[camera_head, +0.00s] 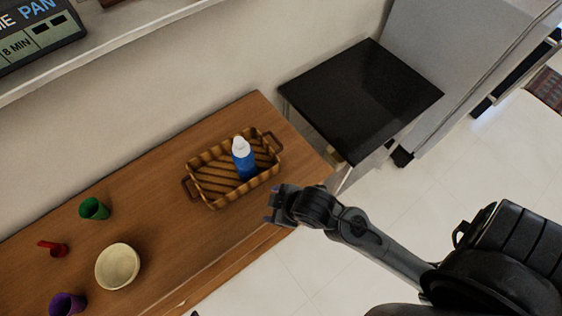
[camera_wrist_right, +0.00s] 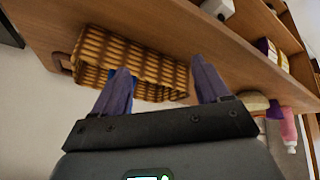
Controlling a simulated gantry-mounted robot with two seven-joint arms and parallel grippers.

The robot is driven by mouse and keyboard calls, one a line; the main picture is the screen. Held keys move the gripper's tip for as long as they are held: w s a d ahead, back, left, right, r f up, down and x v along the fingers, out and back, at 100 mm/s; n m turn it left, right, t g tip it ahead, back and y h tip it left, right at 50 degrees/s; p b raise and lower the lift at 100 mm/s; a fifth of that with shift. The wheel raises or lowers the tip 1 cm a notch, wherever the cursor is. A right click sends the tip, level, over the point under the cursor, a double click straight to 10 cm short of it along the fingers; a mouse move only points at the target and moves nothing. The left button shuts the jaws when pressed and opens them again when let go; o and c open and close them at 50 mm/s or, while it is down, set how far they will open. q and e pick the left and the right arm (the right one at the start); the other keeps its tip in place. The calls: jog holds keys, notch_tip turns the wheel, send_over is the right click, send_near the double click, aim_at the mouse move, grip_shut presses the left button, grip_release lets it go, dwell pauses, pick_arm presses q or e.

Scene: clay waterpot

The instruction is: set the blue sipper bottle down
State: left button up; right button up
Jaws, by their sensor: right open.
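The blue sipper bottle (camera_head: 244,163), with a white top, stands upright inside a woven brown basket (camera_head: 213,201) on the wooden table. My right gripper (camera_head: 272,204) is just outside the basket, at its lower right side near the table's front edge. It is apart from the bottle. In the right wrist view its two fingers (camera_wrist_right: 161,72) are spread with nothing held between them, and the basket (camera_wrist_right: 140,62) shows beyond them. My left gripper is not in view.
On the table (camera_head: 160,210) to the left are a green cup (camera_head: 94,208), a red scoop-like item (camera_head: 54,248), a cream bowl (camera_head: 117,266) and a purple cup (camera_head: 67,304). A black-topped surface (camera_head: 362,98) stands beyond the table's right end.

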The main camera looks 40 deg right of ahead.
jog(key=s+d+f+m+g+h, duration=0.1)
jog(key=s+d+f+m+g, duration=0.1)
jog(key=s+d+m, duration=0.3)
jog(key=shift+s+d+f, duration=0.5)
jog(key=shift+s+d, duration=0.1)
jog(key=shift+s, duration=0.35)
